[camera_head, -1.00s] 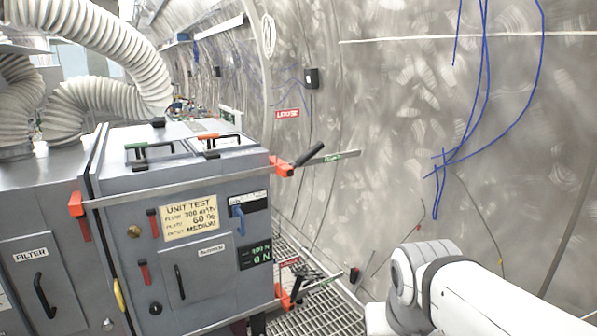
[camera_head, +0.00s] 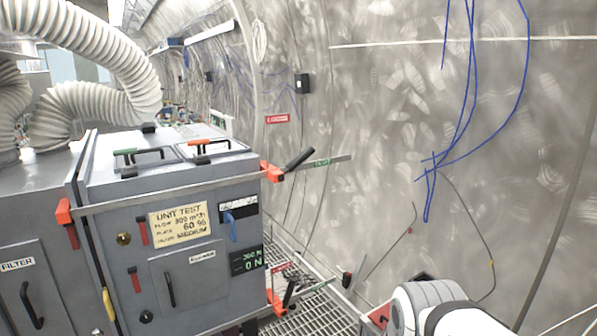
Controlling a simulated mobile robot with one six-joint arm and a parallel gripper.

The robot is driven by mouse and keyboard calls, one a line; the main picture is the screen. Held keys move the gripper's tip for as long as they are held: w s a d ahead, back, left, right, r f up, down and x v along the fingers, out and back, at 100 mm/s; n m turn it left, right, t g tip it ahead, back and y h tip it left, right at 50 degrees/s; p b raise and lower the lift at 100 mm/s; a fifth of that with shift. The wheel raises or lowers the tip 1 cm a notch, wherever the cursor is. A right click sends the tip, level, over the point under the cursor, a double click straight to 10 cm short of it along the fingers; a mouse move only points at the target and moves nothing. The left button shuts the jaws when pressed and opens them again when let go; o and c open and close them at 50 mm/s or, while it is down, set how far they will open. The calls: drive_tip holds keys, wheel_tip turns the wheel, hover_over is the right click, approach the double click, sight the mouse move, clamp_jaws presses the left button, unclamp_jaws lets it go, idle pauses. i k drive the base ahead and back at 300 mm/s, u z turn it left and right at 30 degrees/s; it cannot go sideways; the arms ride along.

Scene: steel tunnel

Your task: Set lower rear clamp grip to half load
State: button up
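The lower rear clamp (camera_head: 277,302) is a red bracket with dark and green parts, low at the right rear corner of the grey cabinet (camera_head: 100,215). A dark-tipped bar reaches from it toward the wall. The upper clamp (camera_head: 272,171) has a red body and a black grip (camera_head: 299,158) tilted up to the right. A dark display (camera_head: 246,260) on the cabinet front has green digits, with "0 N" on its lower line. My white arm enters at the lower right, apart from the cabinet. My gripper is not in view.
A metal grating floor (camera_head: 310,315) lies between the cabinet and the curved steel wall (camera_head: 400,130). Blue cables (camera_head: 465,100) hang on the wall. Large ribbed hoses (camera_head: 110,55) run above the cabinet at left.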

sight(290, 289)
drive_tip(key=k, duration=1.3)
drive_tip(key=u, duration=0.6)
drive_tip(key=i, duration=2.5)
drive_tip(key=z, duration=0.7)
drive_tip(key=k, duration=0.9)
drive_tip(key=z, duration=0.2)
drive_tip(key=i, duration=0.6)
drive_tip(key=u, duration=0.05)
